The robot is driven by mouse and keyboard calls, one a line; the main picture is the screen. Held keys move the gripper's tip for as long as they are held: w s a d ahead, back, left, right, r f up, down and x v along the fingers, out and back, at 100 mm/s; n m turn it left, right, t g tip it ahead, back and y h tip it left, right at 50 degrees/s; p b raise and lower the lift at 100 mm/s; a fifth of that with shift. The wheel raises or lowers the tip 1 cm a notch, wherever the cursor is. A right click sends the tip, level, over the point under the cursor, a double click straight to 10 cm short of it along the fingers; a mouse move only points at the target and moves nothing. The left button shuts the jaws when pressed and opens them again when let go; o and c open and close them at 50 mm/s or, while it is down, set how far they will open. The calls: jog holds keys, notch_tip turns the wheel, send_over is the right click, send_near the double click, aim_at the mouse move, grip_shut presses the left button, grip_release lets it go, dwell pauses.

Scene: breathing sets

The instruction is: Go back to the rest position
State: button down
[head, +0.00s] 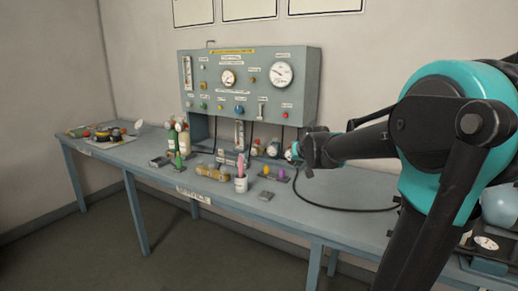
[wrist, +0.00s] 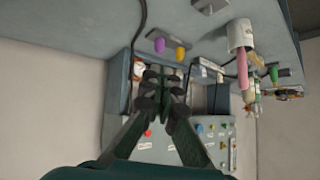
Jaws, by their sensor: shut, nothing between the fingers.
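My gripper (wrist: 163,92) is shut and empty in the wrist view, its fingertips together in front of the bench and panel. In the head view my gripper (head: 305,150) is small and dark at the end of my arm, in front of the lower right of the grey control panel (head: 300,95). Its fingertips are hard to make out there. The wrist view is upside down and shows the panel (wrist: 185,140) below the fingers.
A long blue-grey bench (head: 330,195) runs along the wall. A black hose (head: 345,209) lies at the right. The left floor is clear.

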jog(key=s+d+f+g, duration=0.1)
jog(key=s+f+g, duration=0.1)
jog(key=s+f, duration=0.5)
jog(key=s+d+f+g, duration=0.1)
jog(key=s+d+f, duration=0.1)
jog(key=s+f, duration=0.6)
jog(key=s+d+f+g+h, duration=0.1)
jog(key=s+f, duration=0.7)
jog(key=s, duration=0.8)
jog(key=shift+s+d+n+g, duration=0.4)
jog(key=shift+d+g, duration=0.05)
jog(key=shift+g, duration=0.35)
jog(key=shift+w+r, duration=0.1)
